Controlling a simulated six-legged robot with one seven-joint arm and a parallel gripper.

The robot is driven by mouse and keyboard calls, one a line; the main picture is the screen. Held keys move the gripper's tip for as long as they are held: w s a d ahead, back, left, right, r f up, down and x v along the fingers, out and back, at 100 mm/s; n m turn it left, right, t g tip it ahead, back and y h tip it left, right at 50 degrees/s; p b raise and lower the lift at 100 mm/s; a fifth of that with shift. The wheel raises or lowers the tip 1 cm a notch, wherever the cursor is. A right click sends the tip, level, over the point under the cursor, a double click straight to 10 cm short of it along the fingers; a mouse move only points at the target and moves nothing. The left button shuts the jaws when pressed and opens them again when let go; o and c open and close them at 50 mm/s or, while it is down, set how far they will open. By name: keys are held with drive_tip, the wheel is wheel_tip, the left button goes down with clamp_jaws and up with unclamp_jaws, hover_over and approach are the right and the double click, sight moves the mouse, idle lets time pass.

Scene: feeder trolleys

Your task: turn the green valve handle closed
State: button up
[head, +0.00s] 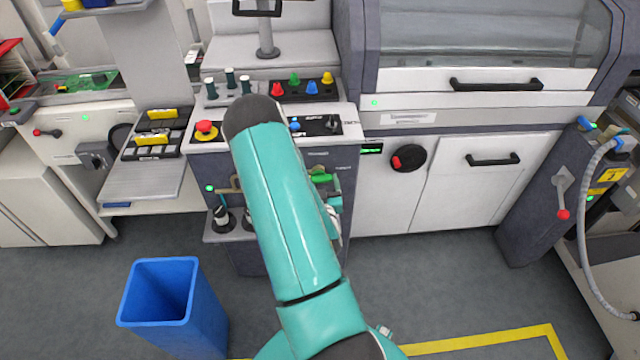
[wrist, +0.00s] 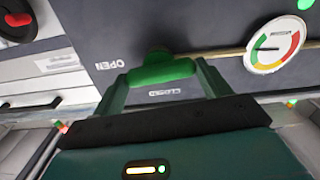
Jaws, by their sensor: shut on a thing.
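The green valve handle (wrist: 160,72) shows in the wrist view on a dark panel, its bar lying between the two dark green fingers of my gripper (wrist: 165,78). My gripper is shut on it. In the head view the green handle (head: 320,176) peeks out at the right side of my teal arm, on the front of the grey cabinet. My arm hides most of my gripper there.
A round gauge (wrist: 275,45) with red, yellow and green bands sits right of the handle. A blue bin (head: 160,300) stands on the floor at the lower left. A control panel with a red button (head: 205,127) and coloured knobs is above the valve.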

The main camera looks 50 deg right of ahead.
drive_tip(key=n, duration=0.4)
drive_tip(key=shift+w, duration=0.1)
drive_tip(key=n, duration=0.4)
drive_tip(key=shift+f+n, duration=0.1)
drive_tip(key=shift+n, duration=0.2)
drive_tip(key=n, duration=0.4)
drive_tip(key=shift+n, duration=2.1)
drive_tip(key=o, duration=1)
drive_tip(key=shift+a, duration=0.15)
